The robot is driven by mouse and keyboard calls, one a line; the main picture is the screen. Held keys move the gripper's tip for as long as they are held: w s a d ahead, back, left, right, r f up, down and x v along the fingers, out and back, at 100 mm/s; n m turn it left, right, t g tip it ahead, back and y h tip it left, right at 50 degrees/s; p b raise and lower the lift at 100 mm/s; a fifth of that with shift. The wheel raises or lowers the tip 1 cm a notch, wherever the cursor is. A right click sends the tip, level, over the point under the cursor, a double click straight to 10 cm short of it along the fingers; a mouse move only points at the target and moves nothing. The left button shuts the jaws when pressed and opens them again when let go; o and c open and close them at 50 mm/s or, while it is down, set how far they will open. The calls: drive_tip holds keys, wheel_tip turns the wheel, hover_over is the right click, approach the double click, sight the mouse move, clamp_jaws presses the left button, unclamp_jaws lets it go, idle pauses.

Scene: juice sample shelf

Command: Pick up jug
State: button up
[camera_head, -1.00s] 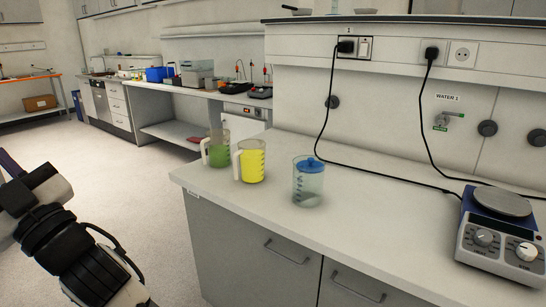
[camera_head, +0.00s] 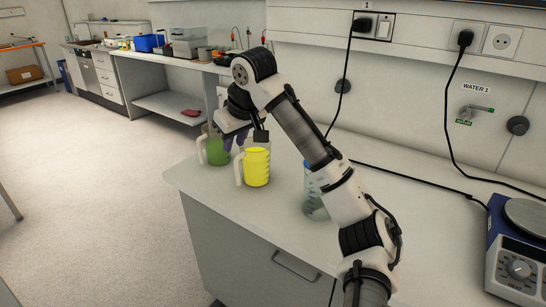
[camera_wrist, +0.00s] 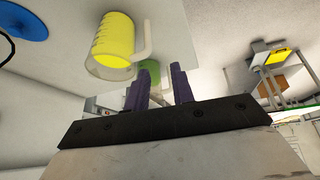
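Two jugs stand near the left end of the bench: a jug of green liquid (camera_head: 217,152) and, in front and right of it, a jug of yellow liquid (camera_head: 257,168). Both have pale handles on their left. My gripper (camera_head: 235,142) is above and between them in the head view, partly covering the green jug. The wrist view shows my gripper (camera_wrist: 160,84) open, with two purple fingers apart. The yellow jug (camera_wrist: 113,42) is beside the fingers; the green jug (camera_wrist: 150,68) shows beyond the gap. I cannot tell whether a finger touches either jug.
A clear beaker (camera_head: 313,197) stands right of the jugs, partly hidden by my arm; its blue lid (camera_wrist: 22,20) shows in the wrist view. A hotplate (camera_head: 518,255) and cables lie further right. The bench's front edge is close to the yellow jug.

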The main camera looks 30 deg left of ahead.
sight(238, 170)
drive_tip(key=shift+h, duration=0.4)
drive_tip(key=p+x, duration=0.1)
drive_tip(key=x, duration=0.3)
drive_tip(key=d+p+x, duration=0.1)
drive_tip(key=x, duration=0.3)
drive_tip(key=w+d+p+x, duration=0.1)
drive_tip(key=x, duration=0.4)
drive_tip(key=shift+f, duration=0.25)
clamp_jaws()
drive_tip(key=shift+r, duration=0.15)
